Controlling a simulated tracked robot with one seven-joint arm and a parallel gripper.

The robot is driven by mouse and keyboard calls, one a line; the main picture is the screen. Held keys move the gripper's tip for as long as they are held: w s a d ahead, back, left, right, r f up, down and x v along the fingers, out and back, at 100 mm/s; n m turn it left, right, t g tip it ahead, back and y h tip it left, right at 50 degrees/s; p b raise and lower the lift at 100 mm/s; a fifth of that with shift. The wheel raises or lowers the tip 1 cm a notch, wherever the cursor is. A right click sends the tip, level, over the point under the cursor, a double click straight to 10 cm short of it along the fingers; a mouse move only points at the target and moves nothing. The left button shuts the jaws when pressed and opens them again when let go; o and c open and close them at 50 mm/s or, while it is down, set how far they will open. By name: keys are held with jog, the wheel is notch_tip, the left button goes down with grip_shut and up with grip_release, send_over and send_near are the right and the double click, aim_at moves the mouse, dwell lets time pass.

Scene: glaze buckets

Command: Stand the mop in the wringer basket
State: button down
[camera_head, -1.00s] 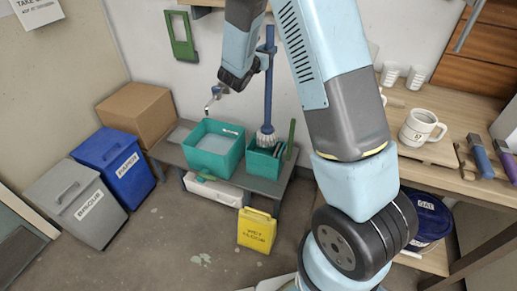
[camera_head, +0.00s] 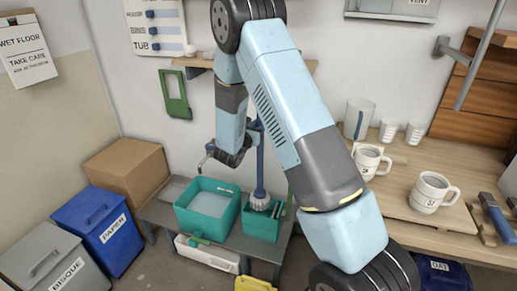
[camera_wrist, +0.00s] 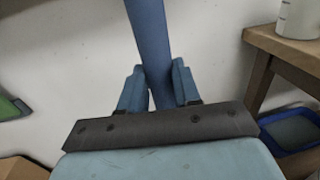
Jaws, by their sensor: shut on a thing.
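The mop has a blue handle (camera_head: 260,172) and a pale grey head (camera_head: 260,200). It stands nearly upright. Its head is at the mouth of the small teal wringer basket (camera_head: 261,228), with the lower part apparently inside the rim; whether it rests on the bottom is hidden. My gripper (camera_wrist: 158,90) is shut on the blue handle (camera_wrist: 150,38) in the wrist view, with one finger on each side. In the head view my gripper (camera_head: 250,142) is high on the handle, above the basket, partly hidden by my arm.
A larger teal tub (camera_head: 208,208) of pale liquid stands left of the basket on a low grey bench (camera_head: 157,212). A yellow sign (camera_head: 254,285) stands in front. A cardboard box (camera_head: 130,172) and bins are left; a wooden counter (camera_head: 440,240) with mugs is right.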

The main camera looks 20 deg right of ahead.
notch_tip(320, 180, down, 9)
jog(key=shift+r, duration=0.2)
dwell(0.4)
jog(key=c, duration=0.8)
grip_release()
jog(key=shift+f, duration=0.1)
